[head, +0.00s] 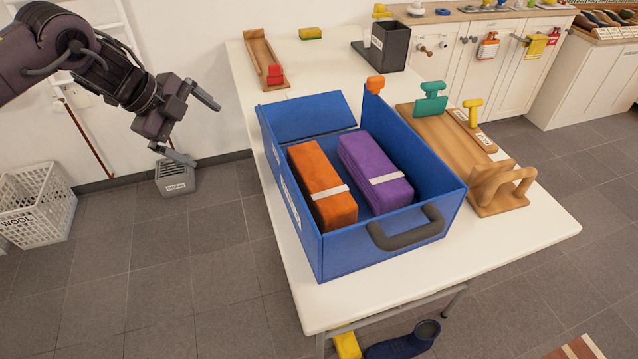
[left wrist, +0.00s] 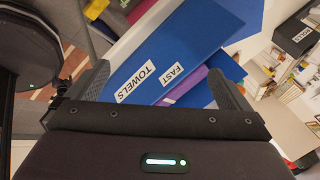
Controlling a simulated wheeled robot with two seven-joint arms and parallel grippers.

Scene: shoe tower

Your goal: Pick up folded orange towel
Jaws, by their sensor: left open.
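The folded orange towel (head: 321,187) has a pale band around it and lies in the left part of a blue box (head: 308,254) on the white table. A folded purple towel (head: 374,172) with a pale band lies to its right. My left gripper (head: 200,129) is open and empty, left of the table and apart from the box. In the left wrist view the box side (left wrist: 190,45) with TOWELS and FAST labels shows beyond the open fingers (left wrist: 165,85), with a bit of purple towel. The orange towel is not clear there. My right gripper is out of view.
Wooden stands (head: 450,147) with teal and yellow pieces are right of the box. A dark bin (head: 388,47) and a wooden tray (head: 264,58) stand behind it. The box's left wall and raised blue flap (head: 307,116) border the orange towel.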

